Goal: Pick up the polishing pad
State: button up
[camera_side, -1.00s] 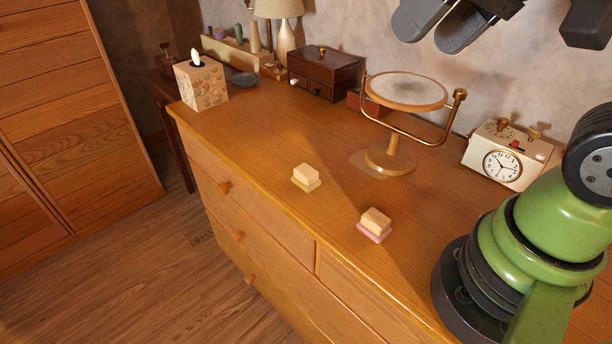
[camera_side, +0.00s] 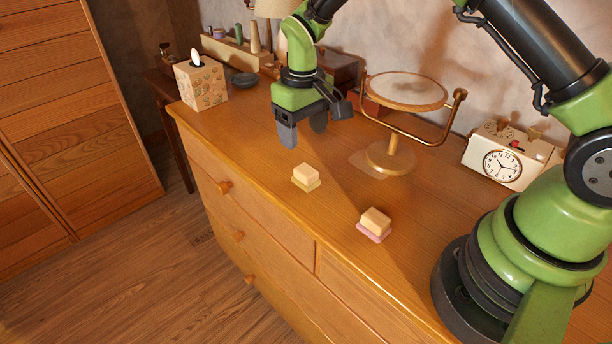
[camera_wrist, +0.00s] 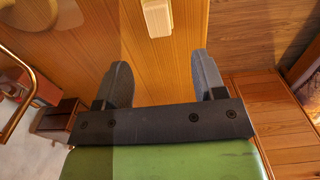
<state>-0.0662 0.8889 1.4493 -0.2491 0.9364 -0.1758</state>
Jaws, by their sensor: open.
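Two small pale blocks that look like polishing pads lie on the wooden dresser top. One polishing pad (camera_side: 306,175) has a yellowish lower layer and lies left of centre in the side view. The other polishing pad (camera_side: 375,222) has a pink lower layer and lies nearer the camera, to the right. My gripper (camera_side: 303,128) hangs above the dresser, beyond the yellowish pad, open and empty. In the wrist view my gripper (camera_wrist: 161,60) has its fingers apart. A pale block (camera_wrist: 157,17) shows past the fingertips, cut off by the top edge.
A round mirror on a stand (camera_side: 391,157) stands right of my gripper. A clock (camera_side: 503,165) is farther right. A tissue box (camera_side: 202,84) and a dark bowl (camera_side: 244,79) stand at the left end. The dresser's front edge runs near both pads.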

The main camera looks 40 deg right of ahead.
aim_at(306, 170)
jog(key=f, duration=0.9)
jog(key=shift+s+d, duration=0.1)
jog(key=shift+s, duration=0.15)
jog(key=c, duration=1)
notch_tip(306, 170, up, 10)
jog(key=shift+r, duration=0.1)
